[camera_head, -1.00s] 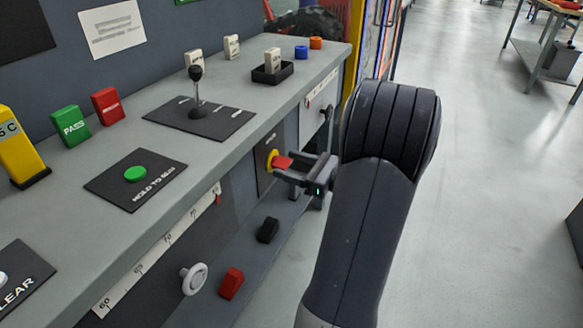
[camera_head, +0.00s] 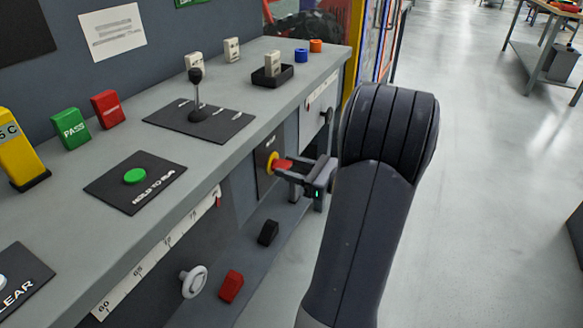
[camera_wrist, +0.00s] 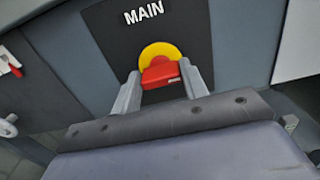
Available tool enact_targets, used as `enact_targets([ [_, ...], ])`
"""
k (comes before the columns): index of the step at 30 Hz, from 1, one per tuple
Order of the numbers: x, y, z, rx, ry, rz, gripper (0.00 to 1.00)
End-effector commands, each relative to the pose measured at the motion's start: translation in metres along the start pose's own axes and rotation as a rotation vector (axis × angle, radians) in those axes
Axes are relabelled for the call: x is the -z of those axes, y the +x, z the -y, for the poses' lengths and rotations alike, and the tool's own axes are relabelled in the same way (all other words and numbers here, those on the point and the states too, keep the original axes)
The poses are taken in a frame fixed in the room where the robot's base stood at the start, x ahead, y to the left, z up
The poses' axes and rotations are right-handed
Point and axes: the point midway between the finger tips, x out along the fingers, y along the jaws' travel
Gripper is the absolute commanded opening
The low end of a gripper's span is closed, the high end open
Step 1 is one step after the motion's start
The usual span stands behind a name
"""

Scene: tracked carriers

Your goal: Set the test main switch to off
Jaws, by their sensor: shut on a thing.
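The main switch is a red handle (camera_wrist: 160,73) on a round yellow plate (camera_wrist: 158,50), set in a dark panel lettered MAIN (camera_wrist: 143,14) on the bench front. In the head view the red handle (camera_head: 283,164) stands out from the panel below the bench top. My gripper (camera_head: 288,172) reaches it from the right. In the wrist view my gripper (camera_wrist: 161,82) has a finger on each side of the handle and is shut on it. The fingers hide the handle's sides.
The grey bench top (camera_head: 225,150) overhangs the switch. It carries a black lever (camera_head: 196,92) and a green button (camera_head: 134,176). A white handwheel (camera_head: 193,281), a red block (camera_head: 231,286) and a black block (camera_head: 268,232) are lower down.

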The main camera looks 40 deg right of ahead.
Motion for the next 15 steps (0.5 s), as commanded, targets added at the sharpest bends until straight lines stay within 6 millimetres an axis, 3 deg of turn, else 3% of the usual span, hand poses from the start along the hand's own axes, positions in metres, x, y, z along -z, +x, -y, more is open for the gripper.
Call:
enact_targets([
  [8,0.0013,-0.0001,-0.0004,0.0,-0.08,0.0,0.19],
  [15,0.0024,-0.0001,-0.0013,0.0,-0.259,0.0,0.19],
])
